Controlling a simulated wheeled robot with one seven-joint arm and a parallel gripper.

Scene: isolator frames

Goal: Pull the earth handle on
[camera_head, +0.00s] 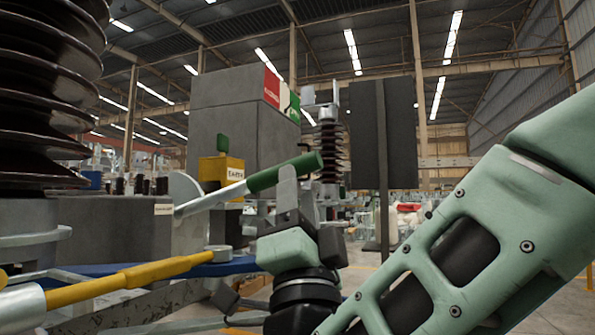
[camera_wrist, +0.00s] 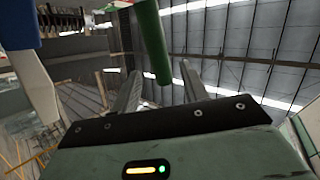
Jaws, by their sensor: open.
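The earth handle (camera_head: 273,177) is a green grip on a pale metal shaft. The jaws are open. I cannot tell whether either finger touches the grip.
A dark ribbed insulator (camera_head: 45,90) stands close on the left. A yellow rod (camera_head: 130,278) and a blue beam (camera_head: 235,266) run below the handle. A grey cabinet (camera_head: 235,110) and a dark panel (camera_head: 383,140) stand behind. Open hall floor lies to the right.

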